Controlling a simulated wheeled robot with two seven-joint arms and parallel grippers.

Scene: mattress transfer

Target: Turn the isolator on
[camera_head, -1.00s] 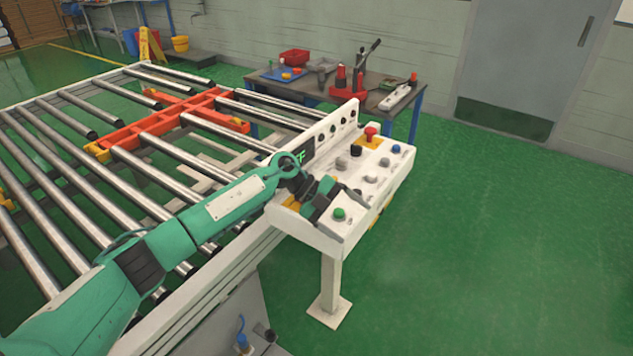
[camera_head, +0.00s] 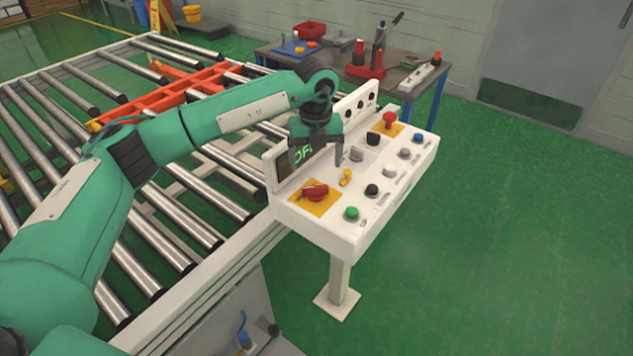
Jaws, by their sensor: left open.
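The white control panel (camera_head: 330,232) stands on a post at the end of the roller table. On its near left corner, a red rotary switch (camera_head: 315,191), which looks like the isolator, sits on a yellow plate (camera_head: 318,208). My left gripper (camera_head: 316,161) is open and points down above the back part of the panel, behind the red switch and apart from it. A dark display (camera_head: 284,162) on the upright back plate shows green letters that read like "OF"; my gripper hides part of it. My right gripper is not in view.
The panel also bears a yellow knob (camera_head: 346,177), a green button (camera_head: 351,213), a red knob on a second yellow plate (camera_head: 397,130) and several other buttons. A workbench (camera_head: 330,76) with tools stands behind. The green floor right of the panel is clear.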

